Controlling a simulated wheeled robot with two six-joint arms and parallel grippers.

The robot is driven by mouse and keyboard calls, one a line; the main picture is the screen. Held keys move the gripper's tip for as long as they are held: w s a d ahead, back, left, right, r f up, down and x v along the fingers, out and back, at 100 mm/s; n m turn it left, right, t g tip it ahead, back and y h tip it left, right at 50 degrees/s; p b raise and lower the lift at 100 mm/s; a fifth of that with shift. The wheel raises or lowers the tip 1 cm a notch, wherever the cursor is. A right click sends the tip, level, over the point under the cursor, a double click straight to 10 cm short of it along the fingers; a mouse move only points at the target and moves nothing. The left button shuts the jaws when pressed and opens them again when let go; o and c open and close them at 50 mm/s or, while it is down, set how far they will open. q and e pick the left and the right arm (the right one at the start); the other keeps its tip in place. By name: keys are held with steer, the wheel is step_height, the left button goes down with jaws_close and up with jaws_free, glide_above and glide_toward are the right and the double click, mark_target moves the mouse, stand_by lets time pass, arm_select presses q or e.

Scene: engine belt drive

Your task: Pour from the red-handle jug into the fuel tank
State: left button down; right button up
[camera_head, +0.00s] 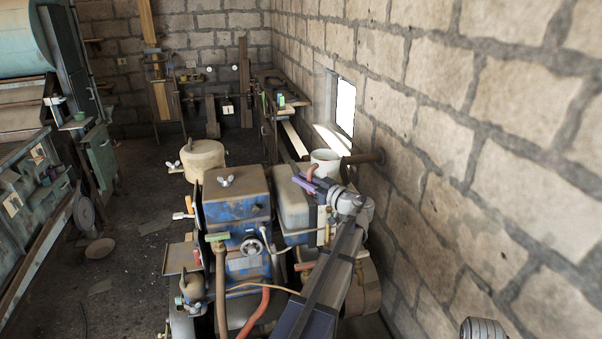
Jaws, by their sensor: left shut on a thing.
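My left gripper (312,186), with purple fingers, is shut on the red handle of a white jug (326,157). The jug looks about upright with its round rim up. It is near the back right of a grey rounded tank (292,202), which looks like the fuel tank. The tank stands just right of the blue engine (236,207). I cannot make out a filler opening on it. The jug's lower part is partly hidden by the gripper and arm. My right gripper is not in view.
A beige round canister (203,158) with a wing nut stands behind the engine. A stone wall (470,170) with a small window runs close along the right.

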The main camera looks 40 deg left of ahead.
arm_select(q)
steer(key=shift+s+d+r+n+g, duration=0.1)
steer(key=shift+s+d+n+g, duration=0.3)
steer(key=shift+s+d+g, duration=0.15)
steer(key=shift+s+r+m+h+p, duration=0.1)
steer(key=shift+s+r+m+p, duration=0.1)
steer(key=shift+r+m+p, duration=0.75)
steer(key=shift+s+r+m+h+p, duration=0.1)
steer(key=shift+s+r+m+p, duration=0.1)
steer(key=shift+r+m+p, duration=0.7)
steer(key=shift+s+r+m+h+p, duration=0.15)
steer(key=shift+r+m+p, duration=0.35)
steer(key=shift+p, duration=0.75)
steer(key=shift+w+f+n+y+b, duration=0.3)
steer(key=shift+f+n+b, duration=0.9)
steer(key=shift+b, duration=0.35)
steer(key=shift+w+f+n+y+b, duration=0.15)
steer(key=shift+w+f+n+b, duration=0.1)
steer(key=shift+f+n+b, duration=1.1)
steer(key=shift+r, duration=0.15)
